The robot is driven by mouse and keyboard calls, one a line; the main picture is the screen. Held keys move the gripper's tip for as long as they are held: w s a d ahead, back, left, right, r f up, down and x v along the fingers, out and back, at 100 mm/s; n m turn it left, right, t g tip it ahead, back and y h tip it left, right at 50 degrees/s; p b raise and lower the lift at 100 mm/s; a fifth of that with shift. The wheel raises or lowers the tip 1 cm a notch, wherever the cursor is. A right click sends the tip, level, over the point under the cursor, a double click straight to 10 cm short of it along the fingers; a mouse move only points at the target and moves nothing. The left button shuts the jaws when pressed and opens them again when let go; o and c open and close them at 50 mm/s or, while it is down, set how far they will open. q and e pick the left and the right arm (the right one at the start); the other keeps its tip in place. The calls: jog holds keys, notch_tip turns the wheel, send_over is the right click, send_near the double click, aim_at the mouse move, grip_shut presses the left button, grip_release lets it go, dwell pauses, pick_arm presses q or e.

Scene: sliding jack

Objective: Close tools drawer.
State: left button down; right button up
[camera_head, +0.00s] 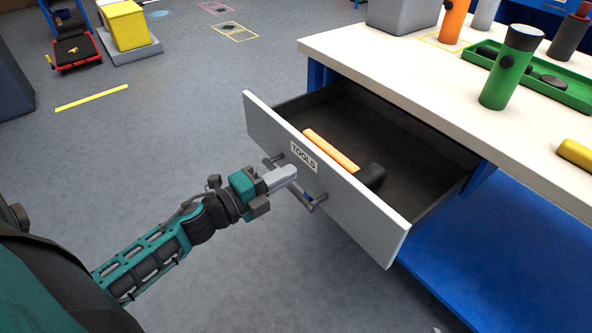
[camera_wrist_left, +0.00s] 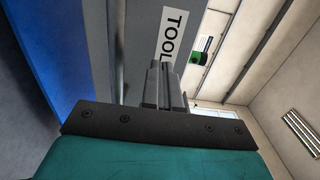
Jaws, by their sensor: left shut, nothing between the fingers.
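The tools drawer (camera_head: 375,223) stands pulled out of the workbench, with a grey front, a white TOOLS label (camera_head: 303,157) and a dark bar handle (camera_head: 312,204). Inside lies a hammer with an orange grip (camera_head: 331,150) and a black head. My left gripper (camera_head: 290,174) is shut and empty, with its fingertips at the drawer front near the handle; I cannot tell whether they touch it. In the left wrist view the shut fingers (camera_wrist_left: 163,88) point toward the drawer front (camera_wrist_left: 140,50) beside the label. My right gripper is not in view.
The workbench top (camera_head: 400,60) holds a green cylinder (camera_head: 511,68), a green tray (camera_head: 560,92), an orange cylinder (camera_head: 453,20) and a yellow object (camera_head: 575,153). A blue lower shelf (camera_head: 500,245) lies below. The floor left of the drawer is clear. A red cart (camera_head: 75,50) stands far back left.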

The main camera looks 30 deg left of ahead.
aim_at(308, 163)
pick_arm(q)
jog(key=x, duration=0.3)
jog(key=shift+w, duration=0.1)
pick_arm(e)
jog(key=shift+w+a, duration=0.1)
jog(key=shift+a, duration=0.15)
